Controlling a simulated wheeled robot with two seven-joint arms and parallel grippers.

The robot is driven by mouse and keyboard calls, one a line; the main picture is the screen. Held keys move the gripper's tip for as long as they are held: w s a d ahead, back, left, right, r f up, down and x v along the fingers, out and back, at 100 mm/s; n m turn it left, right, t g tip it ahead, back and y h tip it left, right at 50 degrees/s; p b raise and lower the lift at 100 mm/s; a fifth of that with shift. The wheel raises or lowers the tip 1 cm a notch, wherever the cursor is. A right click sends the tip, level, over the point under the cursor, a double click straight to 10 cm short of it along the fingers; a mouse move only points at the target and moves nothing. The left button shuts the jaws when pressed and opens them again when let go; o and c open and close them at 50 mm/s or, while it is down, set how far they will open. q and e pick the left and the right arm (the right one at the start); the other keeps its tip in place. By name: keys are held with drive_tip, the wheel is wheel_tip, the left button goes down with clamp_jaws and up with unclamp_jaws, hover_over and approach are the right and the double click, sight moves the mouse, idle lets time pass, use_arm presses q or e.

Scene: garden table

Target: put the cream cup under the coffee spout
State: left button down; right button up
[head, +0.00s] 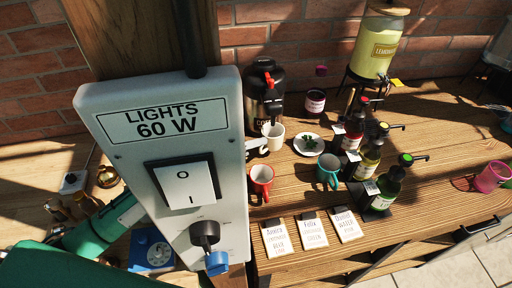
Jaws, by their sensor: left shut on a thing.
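The cream cup (274,137) is upright close in front of the black coffee urn (262,88), which has a red part at its top. My left gripper (262,147) is at the cup's left side and shut on it. Most of that gripper and its arm are hidden behind the grey lights box. The cup overlaps the urn's lower front. My right gripper is not in view.
The grey lights box (228,190) blocks much of the left. Near the cup are a red cup (261,177), a teal cup (328,168), a white plate (307,146) and syrup bottles (369,158). Cards (313,232) lie in front. A lemonade dispenser (378,48) stands behind.

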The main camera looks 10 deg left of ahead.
use_arm(q)
wheel_tip(320, 180, down, 3)
drive_tip(key=shift+f, duration=0.25)
drive_tip(key=shift+f, duration=0.15)
drive_tip(key=c, duration=1.5)
unclamp_jaws()
